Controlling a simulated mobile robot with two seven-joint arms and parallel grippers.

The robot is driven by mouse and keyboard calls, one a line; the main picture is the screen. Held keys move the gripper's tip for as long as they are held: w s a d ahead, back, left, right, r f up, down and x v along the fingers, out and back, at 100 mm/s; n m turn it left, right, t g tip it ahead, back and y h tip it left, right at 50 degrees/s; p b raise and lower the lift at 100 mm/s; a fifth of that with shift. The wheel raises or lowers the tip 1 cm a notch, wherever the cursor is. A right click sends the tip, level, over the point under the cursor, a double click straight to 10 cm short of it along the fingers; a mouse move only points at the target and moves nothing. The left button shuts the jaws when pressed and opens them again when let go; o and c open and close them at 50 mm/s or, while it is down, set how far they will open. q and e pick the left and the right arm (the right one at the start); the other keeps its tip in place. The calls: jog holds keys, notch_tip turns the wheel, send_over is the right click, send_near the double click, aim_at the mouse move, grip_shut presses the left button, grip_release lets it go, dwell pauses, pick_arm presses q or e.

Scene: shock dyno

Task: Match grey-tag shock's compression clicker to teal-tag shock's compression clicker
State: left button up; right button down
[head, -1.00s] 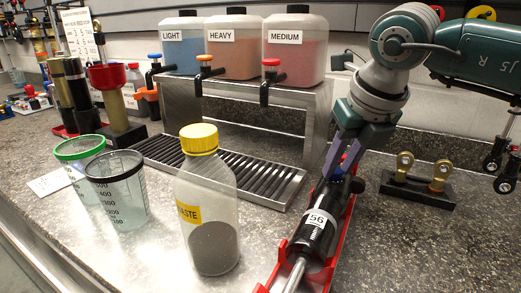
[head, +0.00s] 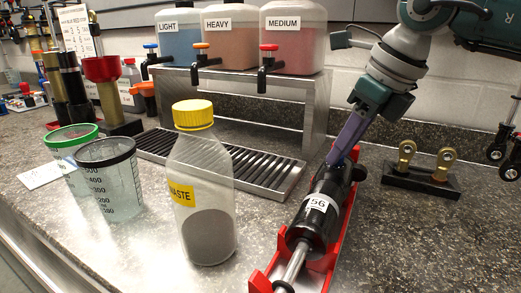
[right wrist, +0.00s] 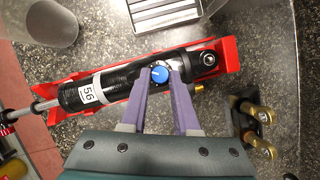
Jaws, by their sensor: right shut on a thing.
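A black shock (head: 318,215) with a white label reading 56 lies in a red cradle (head: 262,282). Its silver shaft points toward the front. In the right wrist view, a round blue knob (right wrist: 159,74) with a white mark sits on the shock's body (right wrist: 115,88) near its eyelet end. My right gripper (head: 336,162) is over that end; in the right wrist view its two purple fingers (right wrist: 160,82) are shut on the blue knob from both sides. I see no grey or teal tag on this shock. My left gripper is not in view.
A waste bottle (head: 205,165) with a yellow cap and two measuring cups stand left of the cradle. A drip grate (head: 245,167) lies behind, below several fluid jugs. A black stand with brass eyelets (head: 420,181) is right. Counter at front right is clear.

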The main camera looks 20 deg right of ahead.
jog(key=n+b, duration=0.1)
jog(key=n, duration=0.1)
jog(key=n+y+b, duration=0.1)
jog(key=n, duration=0.1)
jog(key=shift+w+d+g, duration=0.15)
jog(key=shift+w+g, duration=0.05)
jog(key=shift+g, duration=0.2)
jog(key=shift+n+g+y+b, duration=0.3)
jog(key=shift+n+y, duration=0.1)
jog(key=shift+n, duration=0.6)
jog(key=c, duration=0.6)
grip_release()
jog(key=shift+d, duration=0.1)
jog(key=shift+c, duration=0.2)
jog(key=shift+r, duration=0.1)
jog(key=v, duration=0.9)
jog(key=shift+r, duration=0.35)
jog(key=shift+s+d, duration=0.1)
jog(key=shift+d, duration=0.05)
